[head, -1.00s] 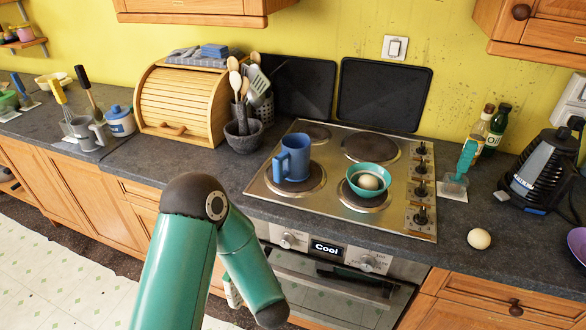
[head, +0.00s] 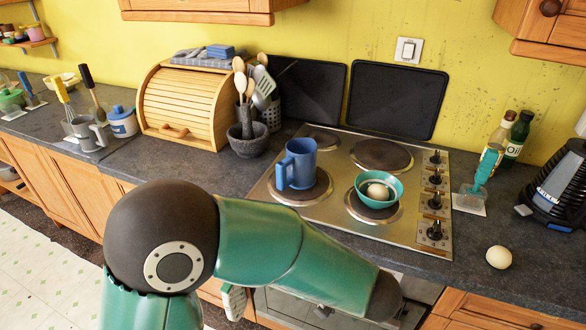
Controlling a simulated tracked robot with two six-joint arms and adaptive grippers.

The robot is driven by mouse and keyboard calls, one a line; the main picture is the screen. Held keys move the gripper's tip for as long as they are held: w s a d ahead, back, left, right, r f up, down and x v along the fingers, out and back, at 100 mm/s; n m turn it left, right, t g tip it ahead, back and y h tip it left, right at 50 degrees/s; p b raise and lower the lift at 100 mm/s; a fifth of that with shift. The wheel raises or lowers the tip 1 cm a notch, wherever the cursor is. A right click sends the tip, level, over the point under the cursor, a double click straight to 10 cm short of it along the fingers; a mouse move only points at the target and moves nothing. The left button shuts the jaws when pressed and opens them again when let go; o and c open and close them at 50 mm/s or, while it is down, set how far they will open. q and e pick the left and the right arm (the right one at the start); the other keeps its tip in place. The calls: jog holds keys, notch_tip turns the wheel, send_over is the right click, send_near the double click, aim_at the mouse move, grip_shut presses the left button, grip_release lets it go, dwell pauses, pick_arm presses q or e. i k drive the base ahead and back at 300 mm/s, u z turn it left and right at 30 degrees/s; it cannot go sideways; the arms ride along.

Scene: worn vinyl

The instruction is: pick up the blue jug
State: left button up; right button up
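The blue jug (head: 297,164) stands upright on the front-left hotplate of the steel hob (head: 333,204), its handle toward the front left. Nothing touches it. One of my green arms rises from the bottom left and bends right across the front of the counter and oven, below the jug. Its far visible end is a dark joint at the lower right of the oven front.
A teal bowl (head: 379,189) holding an egg-like ball sits on the hotplate right of the jug. A pale ball (head: 499,257) lies on the counter at right. Black panels (head: 398,100) lean behind the hob.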

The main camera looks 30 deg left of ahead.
aim_at(298, 170)
jog(key=i, duration=0.85)
jog(key=z, duration=0.05)
